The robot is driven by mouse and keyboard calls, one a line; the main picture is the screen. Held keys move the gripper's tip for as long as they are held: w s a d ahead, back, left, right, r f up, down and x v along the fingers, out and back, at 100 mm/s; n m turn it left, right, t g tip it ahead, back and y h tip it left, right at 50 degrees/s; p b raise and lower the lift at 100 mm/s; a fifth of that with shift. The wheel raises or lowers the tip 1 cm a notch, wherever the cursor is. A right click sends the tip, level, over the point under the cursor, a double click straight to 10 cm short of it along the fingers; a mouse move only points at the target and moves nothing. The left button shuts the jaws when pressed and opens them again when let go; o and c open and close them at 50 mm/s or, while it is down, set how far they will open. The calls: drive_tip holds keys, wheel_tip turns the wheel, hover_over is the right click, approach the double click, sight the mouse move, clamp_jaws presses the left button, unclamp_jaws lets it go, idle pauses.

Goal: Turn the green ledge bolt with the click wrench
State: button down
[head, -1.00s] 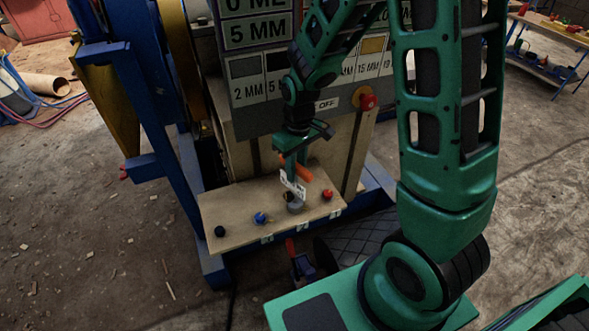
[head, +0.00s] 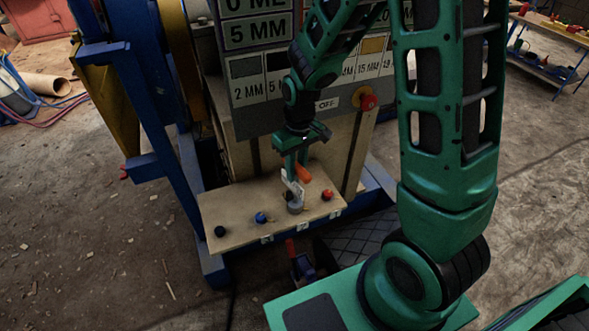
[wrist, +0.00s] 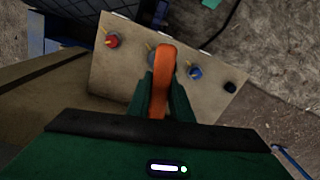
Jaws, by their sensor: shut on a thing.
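The click wrench has an orange handle (wrist: 161,85) and a pale shank with a grey head (head: 295,207). My gripper (head: 297,174) is shut on the orange handle, and its two green fingers flank it in the wrist view (wrist: 161,102). The grey head is down at the tan ledge (head: 247,223), between the blue bolt (head: 261,218) and the red bolt (head: 327,194). I cannot make out a green bolt; the wrench may hide it. A small dark piece shows beside the wrench head.
A black bolt (head: 220,231) sits at the ledge's left end. The grey sign panel (head: 262,92) with a red stop button (head: 367,101) stands behind my gripper. A blue frame post (head: 150,130) stands to the left.

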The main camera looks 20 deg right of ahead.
drive_tip(key=shift+w+m, duration=0.15)
drive_tip(key=shift+m, duration=0.45)
drive_tip(key=shift+d+n, duration=0.1)
drive_tip(key=shift+n, duration=0.2)
drive_tip(key=shift+r, duration=2)
idle(0.6)
idle(2.0)
